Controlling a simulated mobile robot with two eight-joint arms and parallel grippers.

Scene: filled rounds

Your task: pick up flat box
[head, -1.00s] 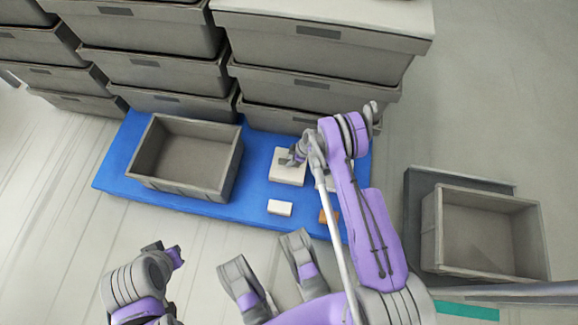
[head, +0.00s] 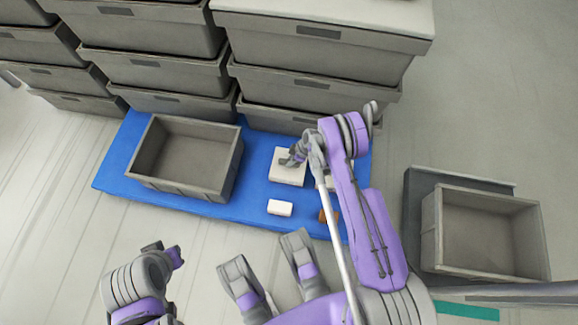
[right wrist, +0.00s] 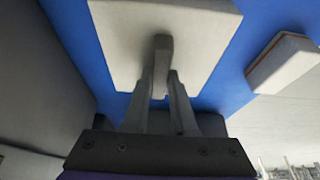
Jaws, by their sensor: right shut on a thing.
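A flat white box (head: 290,175) lies on the blue platform, right of the grey open crate. It also shows in the right wrist view (right wrist: 115,45), under my fingers. My right gripper (head: 292,158) reaches down onto its top. In the right wrist view my right gripper (right wrist: 161,85) is shut at a grey upright piece in the middle of the box top. The box looks level; any gap beneath it cannot be seen. Part of my left arm (head: 150,280) is at the lower left; its jaws do not show clearly.
The blue platform (head: 115,170) bears the open grey crate (head: 222,180). Stacked grey bins (head: 310,60) stand close behind. Another open crate (head: 485,265) is at the right.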

